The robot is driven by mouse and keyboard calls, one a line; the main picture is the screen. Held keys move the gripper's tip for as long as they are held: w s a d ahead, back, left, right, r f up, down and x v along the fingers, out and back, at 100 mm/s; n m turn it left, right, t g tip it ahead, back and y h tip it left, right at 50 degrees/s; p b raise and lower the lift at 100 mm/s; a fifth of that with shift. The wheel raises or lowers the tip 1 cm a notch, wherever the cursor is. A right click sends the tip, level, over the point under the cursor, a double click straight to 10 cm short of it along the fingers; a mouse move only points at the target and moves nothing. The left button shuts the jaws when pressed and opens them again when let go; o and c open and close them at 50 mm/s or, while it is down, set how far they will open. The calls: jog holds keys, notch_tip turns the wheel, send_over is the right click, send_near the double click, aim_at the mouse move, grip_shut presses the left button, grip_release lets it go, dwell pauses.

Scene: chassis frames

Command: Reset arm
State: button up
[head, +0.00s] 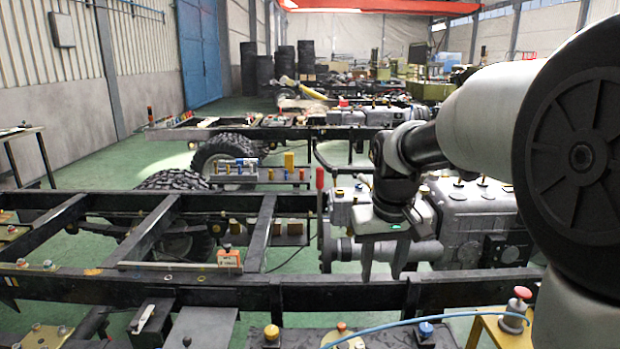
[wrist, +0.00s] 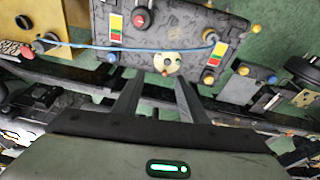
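My arm reaches in from the right of the head view. My gripper (head: 383,270) points down in front of the grey engine block (head: 475,222), above the near black chassis rail (head: 200,284). Its two fingers are apart with nothing held between them. In the wrist view my gripper (wrist: 155,92) also shows open. Beyond its fingertips lies a dark panel (wrist: 185,30) with a round cream fitting (wrist: 167,62), coloured labels and several buttons. I cannot tell the exact height of the fingers above the rail.
An orange-and-white box (head: 229,258) sits on the rail. Another chassis (head: 280,131) stands behind. Green floor (head: 95,168) is open at left.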

jog(key=s+r+m+t, duration=0.1)
jog(key=s+r+t, duration=0.2)
jog(key=s, duration=1.8)
notch_tip(320, 180, up, 18)
jog(key=p, duration=1.8)
jog(key=shift+s+r, duration=0.15)
jog(key=shift+s, duration=0.05)
jog(key=shift+a, duration=0.1)
